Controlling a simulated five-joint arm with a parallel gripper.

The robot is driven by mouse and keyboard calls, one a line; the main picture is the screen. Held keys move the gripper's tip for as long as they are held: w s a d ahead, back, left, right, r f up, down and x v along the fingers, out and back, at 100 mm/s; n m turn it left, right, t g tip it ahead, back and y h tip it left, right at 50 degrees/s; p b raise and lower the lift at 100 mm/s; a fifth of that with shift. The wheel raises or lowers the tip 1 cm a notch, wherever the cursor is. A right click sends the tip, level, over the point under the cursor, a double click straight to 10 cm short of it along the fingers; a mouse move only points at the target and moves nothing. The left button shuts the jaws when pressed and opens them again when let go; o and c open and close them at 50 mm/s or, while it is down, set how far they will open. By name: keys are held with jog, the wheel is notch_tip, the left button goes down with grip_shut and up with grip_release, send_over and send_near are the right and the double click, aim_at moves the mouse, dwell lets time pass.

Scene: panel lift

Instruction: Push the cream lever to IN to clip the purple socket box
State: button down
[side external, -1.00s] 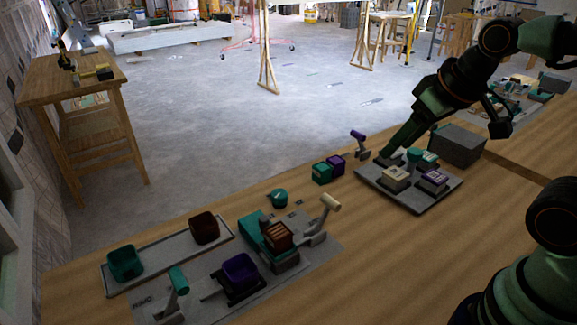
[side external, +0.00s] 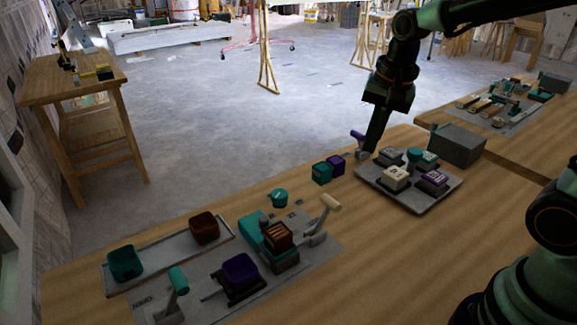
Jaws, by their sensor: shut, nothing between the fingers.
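The cream lever (side external: 329,202) stands on a grey plate at the front centre, its handle tilted up to the right. The purple socket box (side external: 240,268) sits in a dark holder on the same plate, left of and nearer than the cream lever. My gripper (side external: 372,150) is shut and empty. It points down beside the purple-handled lever (side external: 358,136) at the back of the bench, well behind and right of the cream lever. Its tip lies close to the lever's base; I cannot tell whether they touch. The IN marking is too small to read.
A teal lever (side external: 178,280) stands front left by the OPEN marking. A tray (side external: 150,257) holds a teal and a dark red box. A brown block (side external: 277,236) sits beside a teal part. A grey tray (side external: 410,203) with several blocks and a grey box (side external: 457,146) stand right.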

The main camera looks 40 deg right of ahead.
aim_at(324, 216)
jog(key=w+f+m, duration=0.1)
jog(key=f+m, duration=0.1)
jog(key=f, duration=0.3)
jog(key=w+f+m+g, duration=0.1)
jog(key=f+m, duration=0.1)
jog(key=f, duration=0.3)
jog(key=w+f+m+g, duration=0.1)
jog(key=f+m, duration=0.1)
jog(key=f, duration=0.3)
jog(key=shift+w+d+f+m, duration=0.1)
jog(key=shift+w+d+m, duration=0.15)
jog(key=shift+d+m, duration=0.15)
jog(key=shift+w+a+r, duration=0.1)
jog(key=shift+a+r, duration=0.15)
jog(key=shift+a, duration=0.4)
jog(key=shift+s+a+r, duration=0.1)
jog(key=shift+a+r, duration=0.15)
jog(key=shift+a, duration=0.4)
jog(key=shift+w+a+r, duration=0.1)
jog(key=shift+a+r, duration=0.15)
jog(key=shift+a, duration=0.4)
